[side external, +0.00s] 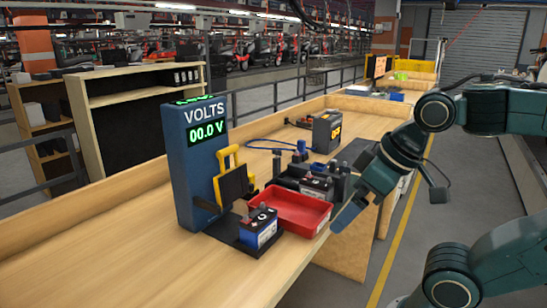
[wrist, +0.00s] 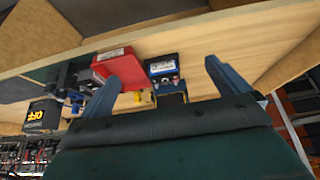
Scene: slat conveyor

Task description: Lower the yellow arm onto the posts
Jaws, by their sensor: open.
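The yellow arm (side external: 228,155) stands raised and tilted at the front of the blue volt tester (side external: 190,170), whose display reads 00.0 V. A blue-and-white battery (side external: 258,228) sits on a black base below and in front of it; its posts are small on top, apart from the arm. The battery also shows in the wrist view (wrist: 162,66), with a little yellow of the arm (wrist: 184,97) beyond it, mostly hidden by my gripper. My gripper (wrist: 161,60) is open and empty. In the side view it is right of the red tray, apart from the yellow arm.
The red tray (side external: 303,212) stands right of the battery. Behind it are a dark battery (side external: 317,187) and blue-capped black parts. A grey box marked OFF (side external: 327,132) stands farther back. The bench (side external: 150,255) is clear at the front left.

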